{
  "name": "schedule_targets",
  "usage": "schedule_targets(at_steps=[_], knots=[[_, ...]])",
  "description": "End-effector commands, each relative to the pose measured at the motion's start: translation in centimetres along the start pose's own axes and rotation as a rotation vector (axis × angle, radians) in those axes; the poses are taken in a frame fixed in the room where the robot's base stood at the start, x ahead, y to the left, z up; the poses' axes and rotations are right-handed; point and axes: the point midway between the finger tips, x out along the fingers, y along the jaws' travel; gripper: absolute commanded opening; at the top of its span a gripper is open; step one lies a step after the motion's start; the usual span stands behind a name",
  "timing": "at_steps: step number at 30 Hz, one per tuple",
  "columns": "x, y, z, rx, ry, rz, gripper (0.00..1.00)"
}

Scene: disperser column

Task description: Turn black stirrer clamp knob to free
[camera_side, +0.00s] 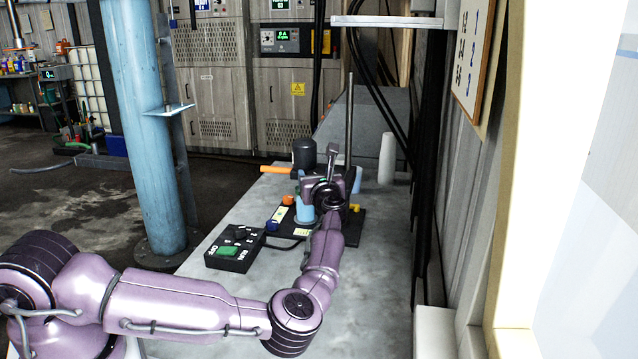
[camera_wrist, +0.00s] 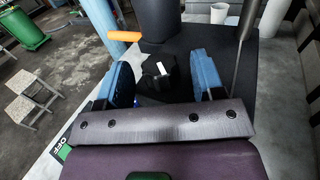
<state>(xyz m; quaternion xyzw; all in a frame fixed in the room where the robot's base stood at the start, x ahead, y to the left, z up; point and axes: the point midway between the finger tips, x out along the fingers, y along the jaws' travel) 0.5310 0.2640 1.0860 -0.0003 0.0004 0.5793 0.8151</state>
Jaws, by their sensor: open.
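In the wrist view the black knob (camera_wrist: 172,72) shows as a dark shape with a small white mark, against the black clamp body. My gripper (camera_wrist: 164,80) is open, with one blue finger to the left of the knob and one to the right. Gaps show on both sides, and nothing is held. Whether the fingertips reach down to the knob's depth I cannot tell. In the side view my gripper (camera_side: 331,188) is at the stirrer stand, beside the upright rod (camera_side: 349,125). My wrist hides the knob there.
A black motor housing (camera_side: 304,153) and an orange handle (camera_side: 275,170) are just behind my gripper. A black control box (camera_side: 235,250) with a green button sits on the bench (camera_side: 215,215) in front. A white cylinder (camera_side: 387,158) stands at right. The bench's front right is clear.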

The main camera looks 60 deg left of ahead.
Motion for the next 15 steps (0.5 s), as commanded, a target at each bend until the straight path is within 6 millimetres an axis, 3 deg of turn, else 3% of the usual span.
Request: schedule_targets(at_steps=[5, 15], knots=[[-2.5, -0.1, 0.0, 0.0, 0.001, -0.004, 0.62], [-9.9, -0.1, 0.0, -0.001, 0.002, -0.005, 0.62]])
